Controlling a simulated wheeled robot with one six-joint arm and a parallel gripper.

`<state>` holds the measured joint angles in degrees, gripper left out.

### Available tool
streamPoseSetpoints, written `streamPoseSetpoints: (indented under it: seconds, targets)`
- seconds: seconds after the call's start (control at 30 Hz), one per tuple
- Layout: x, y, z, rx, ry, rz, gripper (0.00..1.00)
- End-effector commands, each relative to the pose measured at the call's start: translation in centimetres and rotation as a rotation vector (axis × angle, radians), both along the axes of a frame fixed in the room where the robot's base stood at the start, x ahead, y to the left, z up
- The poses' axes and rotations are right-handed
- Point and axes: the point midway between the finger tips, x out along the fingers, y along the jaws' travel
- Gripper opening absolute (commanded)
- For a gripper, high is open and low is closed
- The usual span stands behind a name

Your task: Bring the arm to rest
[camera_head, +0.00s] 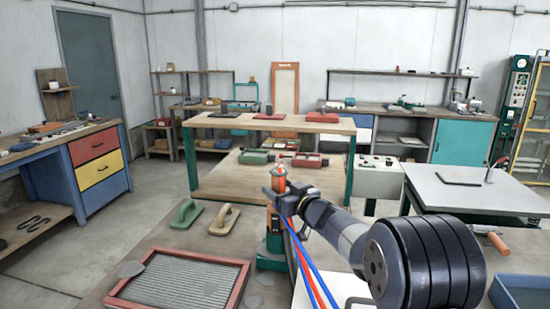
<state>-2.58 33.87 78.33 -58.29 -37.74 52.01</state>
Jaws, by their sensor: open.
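My arm reaches in from the lower right, from a black ribbed joint to a grey link. My gripper (280,199) is at the far end of the arm, near the middle of the picture, and is open. It is above the front workbench (200,243), close to a green stand (271,246) with an orange part. A small orange and silver piece (279,176) shows just beyond the fingertips; I cannot tell whether it touches them. Blue and red hoses (309,264) hang down just below the gripper. The arm hides part of the bench.
A red-framed ribbed tray (178,281) lies at the front left of the bench. A green float (186,214) and a tan float (224,219) lie behind it. A grey-topped table (480,195) stands at right, and a blue tray (522,292) sits at lower right. Open floor lies at left.

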Motion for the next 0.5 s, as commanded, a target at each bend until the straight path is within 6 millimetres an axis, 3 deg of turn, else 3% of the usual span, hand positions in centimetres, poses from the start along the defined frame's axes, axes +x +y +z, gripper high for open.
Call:
streamPoseSetpoints:
  seconds: [0.5]
  targets:
    - [-8.4, -5.7, 0.2, 0.001, -0.004, -0.002, 0.62]
